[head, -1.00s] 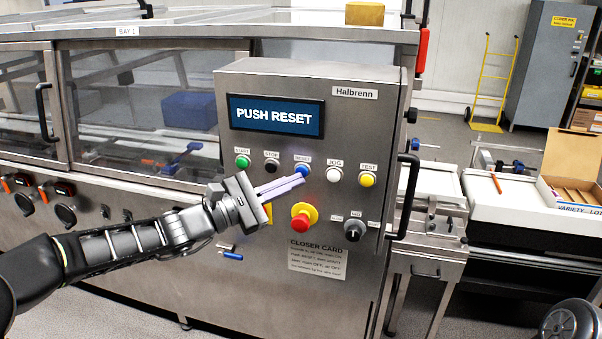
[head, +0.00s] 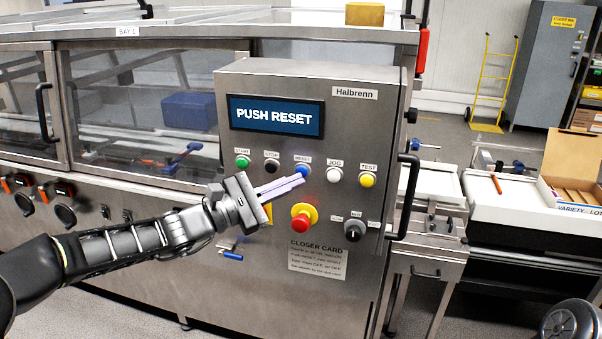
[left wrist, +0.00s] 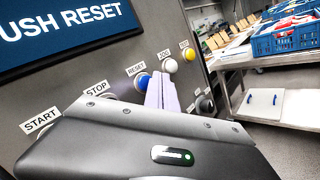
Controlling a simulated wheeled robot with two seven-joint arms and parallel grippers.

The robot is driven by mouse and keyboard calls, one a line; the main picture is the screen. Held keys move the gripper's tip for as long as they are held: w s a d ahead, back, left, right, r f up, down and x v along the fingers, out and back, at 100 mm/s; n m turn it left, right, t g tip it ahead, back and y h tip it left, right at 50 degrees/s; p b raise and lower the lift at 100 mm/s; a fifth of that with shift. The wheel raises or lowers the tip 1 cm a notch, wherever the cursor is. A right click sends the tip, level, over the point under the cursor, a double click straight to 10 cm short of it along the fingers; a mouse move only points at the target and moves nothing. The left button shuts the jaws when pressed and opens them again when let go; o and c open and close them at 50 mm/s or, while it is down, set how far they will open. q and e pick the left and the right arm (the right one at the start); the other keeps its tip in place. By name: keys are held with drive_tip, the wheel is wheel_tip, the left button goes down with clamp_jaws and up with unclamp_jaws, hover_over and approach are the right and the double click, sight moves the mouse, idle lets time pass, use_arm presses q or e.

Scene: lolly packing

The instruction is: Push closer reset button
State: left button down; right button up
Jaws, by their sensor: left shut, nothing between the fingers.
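The blue reset button (head: 302,170) sits in the row of buttons on the steel control panel (head: 270,85), under the label RESET. It also shows in the left wrist view (left wrist: 143,81), partly covered by my fingers. The panel's display (head: 276,117) reads PUSH RESET. My left gripper (head: 303,180) is shut and empty, its pale fingertips just below the blue button in the head view. In the left wrist view the fingertips (left wrist: 161,78) overlap the button's right side. I cannot tell whether they touch it. My right gripper is not in view.
Beside the reset button are a green start button (head: 242,162), a black stop button (head: 271,165), a white jog button (head: 334,174) and a yellow test button (head: 367,180). A red emergency stop (head: 301,221) and a black selector knob (head: 354,230) lie below.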

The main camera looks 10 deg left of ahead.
use_arm(q)
drive_tip(key=shift+w, duration=0.1)
idle(0.5)
drive_tip(key=shift+w, duration=0.35)
drive_tip(key=shift+w, duration=0.5)
idle(0.6)
drive_tip(key=shift+s, duration=0.95)
drive_tip(key=shift+s, duration=0.1)
drive_tip(key=s+p, duration=0.1)
drive_tip(key=s, duration=0.3)
drive_tip(key=shift+s+a, duration=0.15)
drive_tip(key=shift+s, duration=0.25)
